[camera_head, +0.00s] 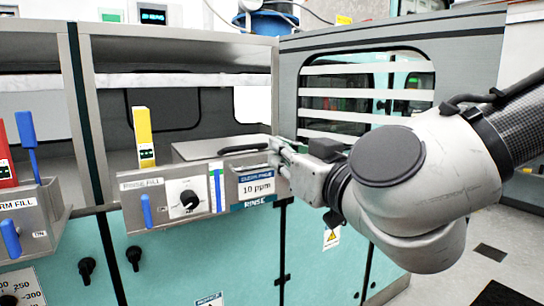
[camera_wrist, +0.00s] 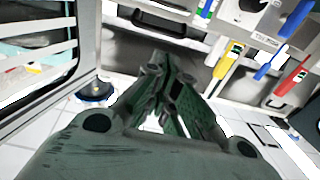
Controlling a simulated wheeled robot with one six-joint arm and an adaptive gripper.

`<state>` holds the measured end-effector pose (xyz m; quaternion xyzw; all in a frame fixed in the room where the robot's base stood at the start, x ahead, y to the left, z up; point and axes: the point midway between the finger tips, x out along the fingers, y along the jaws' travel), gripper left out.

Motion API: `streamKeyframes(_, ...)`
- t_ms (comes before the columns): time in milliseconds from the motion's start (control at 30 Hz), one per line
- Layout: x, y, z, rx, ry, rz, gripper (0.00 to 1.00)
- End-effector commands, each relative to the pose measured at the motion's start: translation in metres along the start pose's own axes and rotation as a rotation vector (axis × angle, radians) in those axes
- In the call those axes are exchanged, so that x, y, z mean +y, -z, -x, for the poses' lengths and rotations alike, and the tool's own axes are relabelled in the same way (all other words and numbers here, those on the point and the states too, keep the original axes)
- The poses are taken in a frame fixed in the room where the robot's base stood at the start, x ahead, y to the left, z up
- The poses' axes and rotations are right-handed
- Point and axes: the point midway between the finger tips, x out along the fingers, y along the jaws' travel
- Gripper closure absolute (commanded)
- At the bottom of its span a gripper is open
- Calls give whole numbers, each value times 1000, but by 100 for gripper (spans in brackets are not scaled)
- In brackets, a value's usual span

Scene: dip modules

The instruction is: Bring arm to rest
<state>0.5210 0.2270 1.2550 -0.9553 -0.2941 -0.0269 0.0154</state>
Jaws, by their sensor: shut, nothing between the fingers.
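My gripper (camera_head: 280,150) reaches in from the right in the head view, with its fingertips close to the right end of the rinse panel (camera_head: 255,187). I cannot tell whether it touches the panel. In the wrist view my gripper (camera_wrist: 158,62) has its fingers shut together with nothing between them. My grey and white arm (camera_head: 425,180) stretches from the right edge to the panel.
A yellow handle (camera_head: 144,136) stands upright on the panel, left of a black knob (camera_head: 188,201). Blue handles (camera_head: 26,130) and a red handle (camera_head: 7,156) are further left.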

Motion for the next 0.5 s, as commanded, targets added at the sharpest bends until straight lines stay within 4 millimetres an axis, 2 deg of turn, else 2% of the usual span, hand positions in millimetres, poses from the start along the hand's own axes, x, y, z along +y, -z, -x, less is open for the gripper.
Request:
streamKeyframes(67,-9,-8,2,-37,40,-44,100)
streamKeyframes(133,-29,-20,3,-93,123,-81,100)
streamKeyframes(233,-69,-43,12,-219,298,-123,100)
streamKeyframes(333,-104,-68,33,-380,480,-133,100)
streamKeyframes(433,-106,-92,53,-550,576,-120,100)
streamKeyframes(500,-90,-107,65,-673,593,-101,100)
